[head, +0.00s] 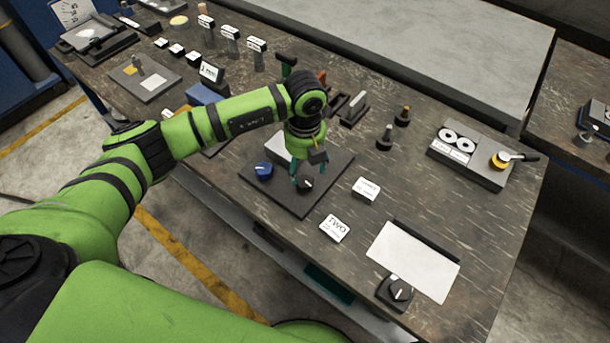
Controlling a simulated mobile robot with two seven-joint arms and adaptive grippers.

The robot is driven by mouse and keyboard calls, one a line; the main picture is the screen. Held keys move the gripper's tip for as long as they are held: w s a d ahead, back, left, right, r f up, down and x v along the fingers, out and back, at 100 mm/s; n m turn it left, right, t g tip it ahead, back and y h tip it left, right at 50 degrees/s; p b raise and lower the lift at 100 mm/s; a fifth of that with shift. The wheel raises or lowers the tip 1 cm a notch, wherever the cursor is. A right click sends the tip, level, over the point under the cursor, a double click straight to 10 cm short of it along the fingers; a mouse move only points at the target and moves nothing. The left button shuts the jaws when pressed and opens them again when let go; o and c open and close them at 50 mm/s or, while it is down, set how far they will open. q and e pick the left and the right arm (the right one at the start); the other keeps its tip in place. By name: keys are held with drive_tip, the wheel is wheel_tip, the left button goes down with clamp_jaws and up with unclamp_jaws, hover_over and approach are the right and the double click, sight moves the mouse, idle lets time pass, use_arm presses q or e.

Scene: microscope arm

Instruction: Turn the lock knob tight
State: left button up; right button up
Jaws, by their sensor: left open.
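A dark square plate (285,202) on the bench carries a blue knob (263,170) at its left and a dark knob (306,184) with a pale mark. No readable label shows which one is the lock knob. My left gripper (308,173) points down at the dark knob, its open fingers to either side of it. Whether the fingers touch the knob cannot be told. A pale block on the plate is partly hidden behind my left gripper. My right gripper is not in view.
A white card marked TWO (334,229) and another labelled block (366,189) lie right of the plate. A white panel (420,262) and a separate dark knob (397,291) are at the front right. Posts and labelled stands crowd the back.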

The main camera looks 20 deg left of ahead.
sight(305, 181)
use_arm(q)
drive_tip(key=shift+f+p, duration=0.6)
drive_tip(key=shift+f, duration=2.15)
drive_tip(key=c, duration=1.2)
